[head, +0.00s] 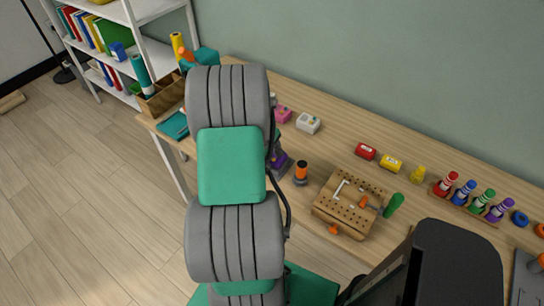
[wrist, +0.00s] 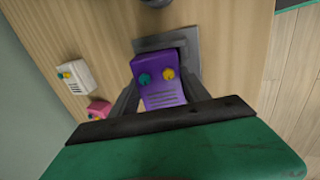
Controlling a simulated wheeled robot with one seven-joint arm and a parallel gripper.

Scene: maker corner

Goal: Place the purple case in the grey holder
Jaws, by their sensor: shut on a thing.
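The purple case (wrist: 167,80), with a teal knob and a yellow knob on its face, is between the fingers of my gripper (wrist: 161,94) in the wrist view. My gripper is shut on it. The grey holder (wrist: 193,55) shows as a grey edge behind and to the right of the case. The case overlaps it in the picture; I cannot tell whether the case is inside it or just above it. In the head view, my arm hides much of this spot, and only part of the purple case (head: 279,160) shows beside it.
A white case (wrist: 77,76) and a pink case (wrist: 98,109) lie to the left in the wrist view. In the head view, an orange-and-grey object (head: 301,172) and a wooden pegboard block (head: 333,211) stand to the right. The table edge is near the holder.

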